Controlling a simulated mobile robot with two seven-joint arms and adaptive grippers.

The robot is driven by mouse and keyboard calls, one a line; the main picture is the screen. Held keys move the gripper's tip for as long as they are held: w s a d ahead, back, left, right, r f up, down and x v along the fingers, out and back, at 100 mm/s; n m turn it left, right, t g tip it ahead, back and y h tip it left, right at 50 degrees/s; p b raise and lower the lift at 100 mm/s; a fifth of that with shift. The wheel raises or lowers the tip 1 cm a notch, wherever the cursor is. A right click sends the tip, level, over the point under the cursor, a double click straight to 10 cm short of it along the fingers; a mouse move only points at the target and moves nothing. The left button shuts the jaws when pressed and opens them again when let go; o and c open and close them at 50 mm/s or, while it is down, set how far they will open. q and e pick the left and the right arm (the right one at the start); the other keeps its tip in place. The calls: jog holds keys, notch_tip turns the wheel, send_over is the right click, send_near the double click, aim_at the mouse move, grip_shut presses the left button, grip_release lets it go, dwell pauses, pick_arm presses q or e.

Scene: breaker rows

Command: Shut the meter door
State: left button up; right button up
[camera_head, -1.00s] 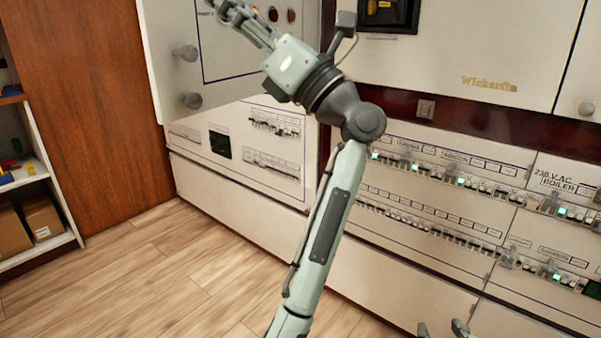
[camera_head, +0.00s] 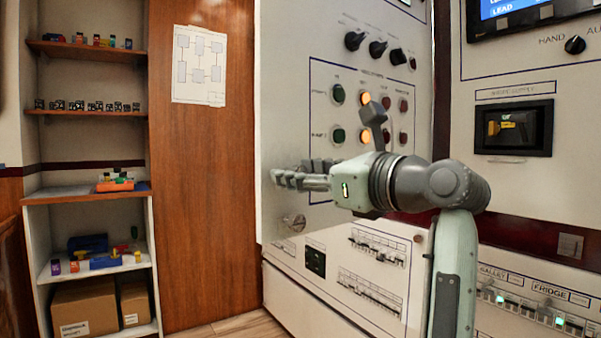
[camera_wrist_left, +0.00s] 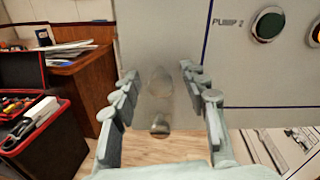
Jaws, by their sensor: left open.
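A cream panel door (camera_head: 283,90) with lamps and rotary switches stands out at an angle from the cabinet front; I take it as the meter door, standing open. A round metal knob (camera_head: 293,222) sits low near its left edge. My left gripper (camera_head: 290,179) is in front of that edge, just above this knob, fingers pointing left. In the left wrist view my left gripper (camera_wrist_left: 158,72) is open with nothing held. A knob (camera_wrist_left: 160,125) shows between its spread fingers; I cannot tell if they touch it. My right gripper is not in view.
Breaker rows (camera_head: 375,268) lie below the door. A fixed panel with a shore supply window (camera_head: 513,128) stands at the right. A wooden wall (camera_head: 200,170) and shelves (camera_head: 88,192) are at the left. The wrist view shows a red toolbox (camera_wrist_left: 40,130).

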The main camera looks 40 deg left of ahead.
pick_arm(q)
jog(key=shift+a, duration=0.1)
grip_shut()
dwell(0.3)
